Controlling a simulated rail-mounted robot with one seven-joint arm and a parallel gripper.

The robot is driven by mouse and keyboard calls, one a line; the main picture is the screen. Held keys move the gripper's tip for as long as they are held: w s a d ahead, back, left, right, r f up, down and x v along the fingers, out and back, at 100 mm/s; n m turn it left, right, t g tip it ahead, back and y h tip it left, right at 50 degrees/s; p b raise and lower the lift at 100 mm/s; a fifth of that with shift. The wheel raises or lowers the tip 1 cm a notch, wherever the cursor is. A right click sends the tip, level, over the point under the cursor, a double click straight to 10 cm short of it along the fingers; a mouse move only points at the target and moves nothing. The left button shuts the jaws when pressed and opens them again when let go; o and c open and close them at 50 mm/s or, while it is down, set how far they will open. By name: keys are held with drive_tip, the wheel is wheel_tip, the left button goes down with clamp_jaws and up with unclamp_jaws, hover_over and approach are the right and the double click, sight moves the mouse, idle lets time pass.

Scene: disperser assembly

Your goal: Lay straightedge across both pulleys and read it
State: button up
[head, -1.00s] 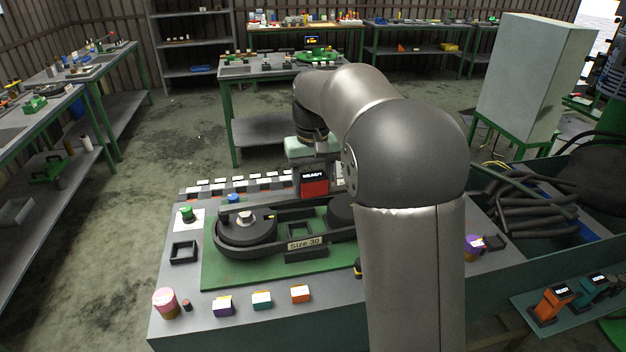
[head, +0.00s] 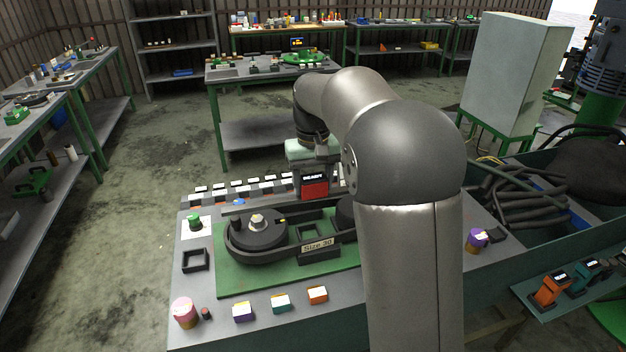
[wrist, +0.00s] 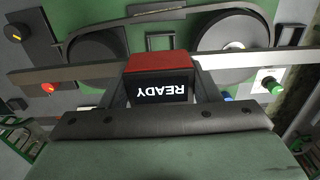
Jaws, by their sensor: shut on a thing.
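The straightedge (wrist: 75,77) is a long thin grey bar with a red grip block (wrist: 157,64) and a display reading READY. My gripper (wrist: 158,95) is shut on this block; in the head view my gripper (head: 314,170) is behind the bench assembly. Two dark pulleys, one (wrist: 95,48) on the left and one (wrist: 235,48) on the right, show in the wrist view. The bar passes along their lower edges there; I cannot tell whether it touches them. In the head view one pulley (head: 258,236) is clear, the other (head: 346,214) mostly hidden by my arm.
The pulleys sit in a black belt loop on a green plate (head: 232,284), with a "Size 30" label (head: 318,244). A green button (head: 194,222), a black square frame (head: 194,260), a pink-topped cylinder (head: 185,312) and small coloured blocks (head: 281,302) surround it. Labelled pieces line the back edge.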

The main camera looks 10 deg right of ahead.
wheel_tip(320, 180, down, 8)
drive_tip(key=b, duration=0.4)
drive_tip(key=shift+b, duration=0.3)
idle(0.3)
drive_tip(key=o, duration=1.5)
drive_tip(key=shift+f, duration=0.1)
wheel_tip(320, 180, up, 18)
drive_tip(key=shift+f, duration=0.25)
